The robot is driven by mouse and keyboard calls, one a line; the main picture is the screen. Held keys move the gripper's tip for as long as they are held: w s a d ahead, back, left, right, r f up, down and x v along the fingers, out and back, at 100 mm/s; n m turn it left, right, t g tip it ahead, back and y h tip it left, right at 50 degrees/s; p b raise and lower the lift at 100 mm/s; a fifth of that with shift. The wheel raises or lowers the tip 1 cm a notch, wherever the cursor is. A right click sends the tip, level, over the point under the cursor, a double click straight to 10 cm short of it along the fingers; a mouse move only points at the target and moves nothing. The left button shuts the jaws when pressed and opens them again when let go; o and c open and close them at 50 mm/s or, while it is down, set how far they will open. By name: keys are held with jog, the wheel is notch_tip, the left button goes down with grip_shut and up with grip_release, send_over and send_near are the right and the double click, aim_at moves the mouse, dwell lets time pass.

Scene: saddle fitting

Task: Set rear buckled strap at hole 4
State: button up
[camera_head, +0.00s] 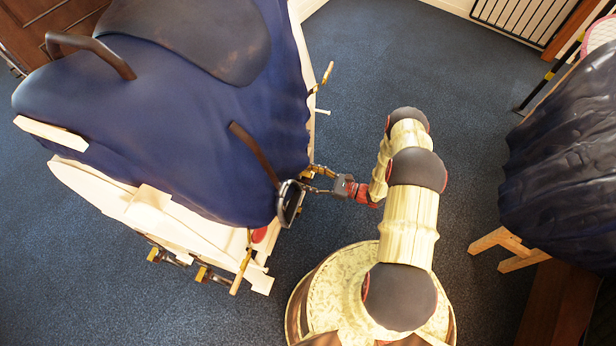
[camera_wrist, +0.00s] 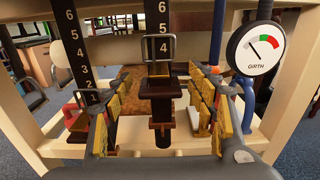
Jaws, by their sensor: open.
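In the wrist view, a dark strap (camera_wrist: 162,16) numbered 6, 5, 4 hangs near the middle, with a metal buckle (camera_wrist: 175,47) framing the 4. A brown stepped tab (camera_wrist: 160,88) hangs below the buckle. My gripper (camera_wrist: 158,112) is open, its yellow-padded fingers on either side of the tab, apparently without touching it. A second numbered strap (camera_wrist: 70,48) hangs to the left, with a buckle (camera_wrist: 92,97) at its 1. I cannot tell from the view which strap is the rear one. In the head view, my gripper (camera_head: 318,178) is beside the blue-covered saddle (camera_head: 190,120).
A round GIRTH gauge (camera_wrist: 256,48) is at upper right in the wrist view, by the pale wooden frame (camera_wrist: 285,85). A dark covered stand (camera_head: 560,170) is at right.

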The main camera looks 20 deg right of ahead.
jog(key=v, duration=1.2)
dwell(0.7)
